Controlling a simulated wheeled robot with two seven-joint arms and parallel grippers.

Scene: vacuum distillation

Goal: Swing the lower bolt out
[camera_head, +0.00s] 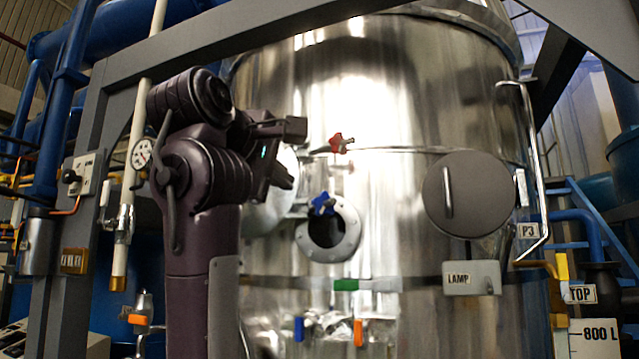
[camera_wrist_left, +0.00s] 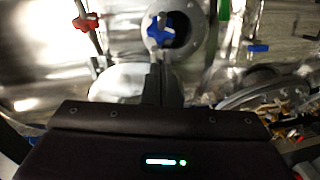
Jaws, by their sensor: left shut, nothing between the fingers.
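A bolt with a blue star knob (camera_head: 322,204) sits at the upper left of a round flanged port (camera_head: 347,247) on the steel vessel. The wrist view shows the blue knob (camera_wrist_left: 160,28) in front of the port's dark opening. A bolt with a red star knob (camera_head: 340,143) is higher up; it also shows in the wrist view (camera_wrist_left: 86,22). A pale round cover (camera_head: 265,215) is left of the port, partly hidden by my arm. My left gripper (camera_head: 285,155) is shut and empty; its fingers (camera_wrist_left: 160,68) point toward the blue knob, and contact cannot be told.
A grey round cover with a handle (camera_head: 467,193) and a LAMP plate (camera_head: 472,278) are on the vessel at right. A green-handled part (camera_head: 347,284) is below the port. Blue (camera_head: 299,328) and orange (camera_head: 358,332) handles sit lower. A steel frame post stands left.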

